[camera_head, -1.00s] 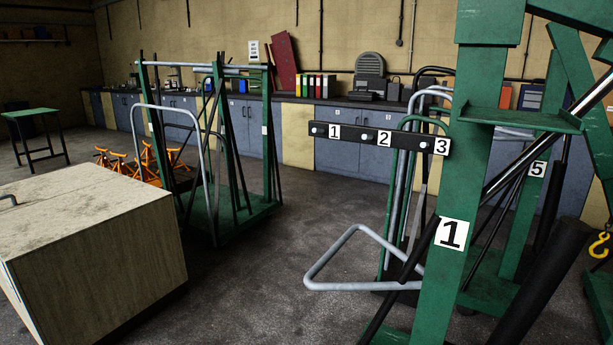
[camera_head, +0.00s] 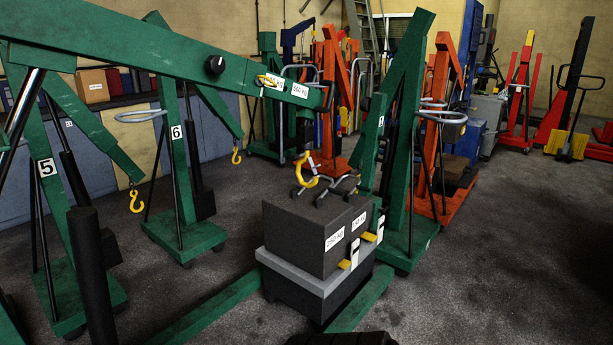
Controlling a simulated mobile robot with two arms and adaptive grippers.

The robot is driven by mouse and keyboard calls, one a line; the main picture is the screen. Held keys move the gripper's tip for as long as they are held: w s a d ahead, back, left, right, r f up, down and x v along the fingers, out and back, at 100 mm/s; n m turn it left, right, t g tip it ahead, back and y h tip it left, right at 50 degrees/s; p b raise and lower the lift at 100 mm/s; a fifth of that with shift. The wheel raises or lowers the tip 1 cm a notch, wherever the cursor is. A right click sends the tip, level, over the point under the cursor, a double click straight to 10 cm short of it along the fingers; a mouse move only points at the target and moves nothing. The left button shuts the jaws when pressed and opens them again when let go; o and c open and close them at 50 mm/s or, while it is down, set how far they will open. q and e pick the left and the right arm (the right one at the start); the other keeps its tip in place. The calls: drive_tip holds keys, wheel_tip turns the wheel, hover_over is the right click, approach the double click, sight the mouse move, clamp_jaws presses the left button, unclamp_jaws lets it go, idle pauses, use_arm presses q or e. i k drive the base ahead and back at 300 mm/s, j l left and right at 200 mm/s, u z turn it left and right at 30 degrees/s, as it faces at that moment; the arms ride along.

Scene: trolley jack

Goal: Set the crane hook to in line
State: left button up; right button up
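A large green crane boom (camera_head: 150,50) reaches in from the upper left to the middle. Its end carries a white label that seems to read 560 kg. A yellow crane hook (camera_head: 309,176) hangs below the boom's end, above a dark weight block (camera_head: 318,235) marked 250 kg. Metal handles (camera_head: 338,184) stand on top of the block, close to the hook. The hook's curve is seen side-on; I cannot tell whether it touches a handle or how it is turned relative to the boom. Another yellow fitting (camera_head: 270,82) sits on the boom's side.
The block sits in a grey frame (camera_head: 320,285) with yellow tabs, between the crane's green floor legs (camera_head: 362,300). Green cranes marked 5 (camera_head: 47,168) and 6 (camera_head: 177,133) stand at left. Orange cranes (camera_head: 440,130) stand behind right. Floor at right is clear.

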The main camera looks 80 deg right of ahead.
sight(305, 155)
drive_tip(key=z, duration=2.5)
drive_tip(key=i+l, duration=0.15)
drive_tip(key=i, duration=0.35)
drive_tip(key=i+l, duration=0.2)
drive_tip(key=i, duration=0.3)
drive_tip(key=i+l+u, duration=0.1)
drive_tip(key=i, duration=0.45)
drive_tip(key=i+l, duration=0.3)
drive_tip(key=i, duration=0.2)
